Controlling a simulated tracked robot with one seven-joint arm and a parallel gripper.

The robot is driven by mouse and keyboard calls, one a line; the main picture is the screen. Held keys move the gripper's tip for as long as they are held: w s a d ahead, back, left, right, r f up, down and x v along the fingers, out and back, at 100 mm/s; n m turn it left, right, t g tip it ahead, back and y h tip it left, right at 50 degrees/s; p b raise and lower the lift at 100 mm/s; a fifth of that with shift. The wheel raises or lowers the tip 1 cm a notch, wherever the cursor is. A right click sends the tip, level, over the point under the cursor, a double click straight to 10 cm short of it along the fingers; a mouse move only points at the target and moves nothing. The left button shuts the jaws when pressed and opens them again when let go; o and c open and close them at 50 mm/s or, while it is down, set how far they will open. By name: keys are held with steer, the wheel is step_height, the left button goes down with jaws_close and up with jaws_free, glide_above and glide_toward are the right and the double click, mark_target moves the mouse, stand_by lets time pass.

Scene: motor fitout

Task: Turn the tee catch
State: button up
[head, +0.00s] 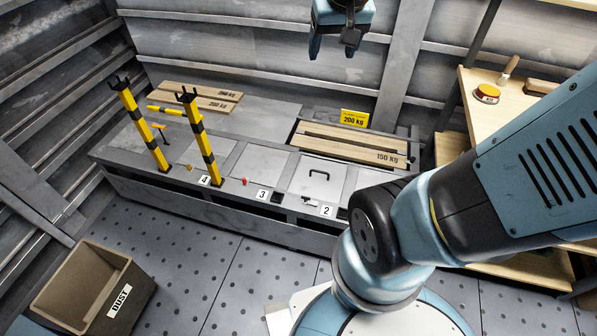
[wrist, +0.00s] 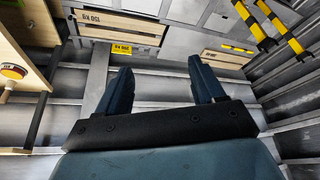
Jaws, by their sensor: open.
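My gripper (head: 333,46) is open and empty, high at the top of the head view, far from the catch. The wrist view shows its two dark fingers (wrist: 158,80) spread apart with nothing between them. I cannot make out the catch in the wrist view.
A grey lid with a black handle (head: 319,172) lies behind the catch. Two yellow-black posts (head: 201,138) stand on the bench. A dust bin (head: 92,290) stands front left; floor between is clear.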

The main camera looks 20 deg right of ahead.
steer(key=m+g, duration=0.1)
glide_above(310, 200)
step_height(310, 200, down, 11)
steer(key=w+f+m+g, duration=0.15)
steer(key=w+f, duration=0.25)
steer(key=f, duration=0.8)
steer(key=s+f+m, duration=0.1)
steer(key=f, duration=1.3)
steer(key=s+a+f+g, duration=0.1)
steer(key=f, duration=1.3)
steer(key=f+m+g, duration=0.1)
steer(key=f, duration=1.3)
steer(key=shift+s+a+f+m, duration=0.1)
steer(key=shift+s+a+m, duration=0.05)
steer(key=shift+s+m, duration=0.25)
steer(key=c, duration=1)
steer(key=shift+c, duration=0.3)
